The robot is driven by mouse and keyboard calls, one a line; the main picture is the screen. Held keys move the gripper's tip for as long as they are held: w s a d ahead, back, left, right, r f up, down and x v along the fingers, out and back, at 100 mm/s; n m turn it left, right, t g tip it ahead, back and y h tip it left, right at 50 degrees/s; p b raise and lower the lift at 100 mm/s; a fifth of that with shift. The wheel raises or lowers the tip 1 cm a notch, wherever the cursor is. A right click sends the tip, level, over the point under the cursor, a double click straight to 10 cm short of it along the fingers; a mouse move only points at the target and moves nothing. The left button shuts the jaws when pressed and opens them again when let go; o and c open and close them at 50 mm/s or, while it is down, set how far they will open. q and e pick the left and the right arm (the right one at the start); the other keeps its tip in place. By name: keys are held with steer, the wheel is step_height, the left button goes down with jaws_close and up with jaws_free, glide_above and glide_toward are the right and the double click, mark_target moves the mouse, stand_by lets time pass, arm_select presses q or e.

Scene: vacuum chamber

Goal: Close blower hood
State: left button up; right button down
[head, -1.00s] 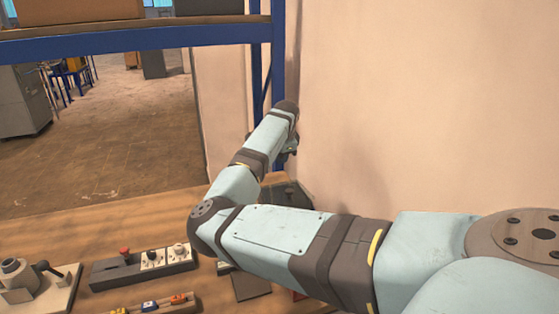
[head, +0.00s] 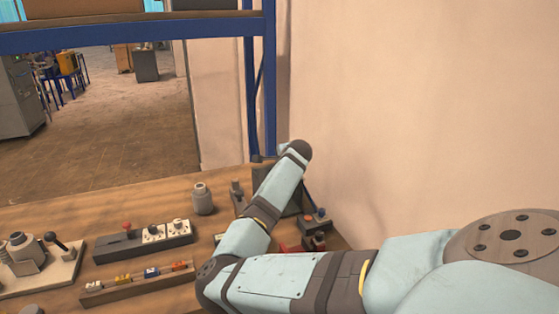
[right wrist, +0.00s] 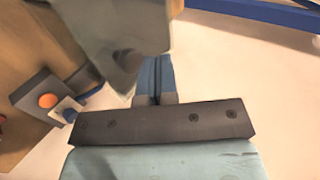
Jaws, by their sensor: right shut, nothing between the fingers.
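A dark, upright panel (head: 291,203), which looks like the blower hood, stands at the right end of the bench, partly hidden behind my right arm. I cannot tell how far open it is. In the right wrist view a blurred grey slab (right wrist: 120,40) fills the upper middle, close to the camera; I cannot tell whether it is the hood. My right gripper (right wrist: 155,70) is shut and empty, its fingertips partly hidden by or beside this slab. In the head view my right arm hides the gripper. My left gripper is not in view.
A control strip (head: 145,242), a row of small coloured parts (head: 138,282) and a grey bottle (head: 202,198) stand left. A blue shelf frame (head: 263,90) rises behind.

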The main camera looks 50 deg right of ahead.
steer(key=shift+s+a+f, duration=0.1)
steer(key=shift+s+f, duration=0.2)
steer(key=shift+f, duration=0.55)
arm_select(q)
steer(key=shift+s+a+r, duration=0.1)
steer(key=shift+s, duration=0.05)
arm_select(e)
steer(key=shift+s+f, duration=0.1)
steer(key=shift+f, duration=0.1)
steer(key=shift+a+f, duration=0.1)
steer(key=shift+r, duration=0.3)
step_height(320, 180, up, 4)
steer(key=p, duration=0.4)
steer(key=shift+s+a+r, duration=0.1)
steer(key=shift+a+r, duration=0.05)
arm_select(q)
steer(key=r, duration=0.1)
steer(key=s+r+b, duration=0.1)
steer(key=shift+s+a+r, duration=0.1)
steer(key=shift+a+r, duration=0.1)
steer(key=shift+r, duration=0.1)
arm_select(e)
steer(key=f+v, duration=0.1)
steer(key=v, duration=0.8)
steer(key=shift+s+a, duration=0.35)
steer(key=shift+s, duration=0.15)
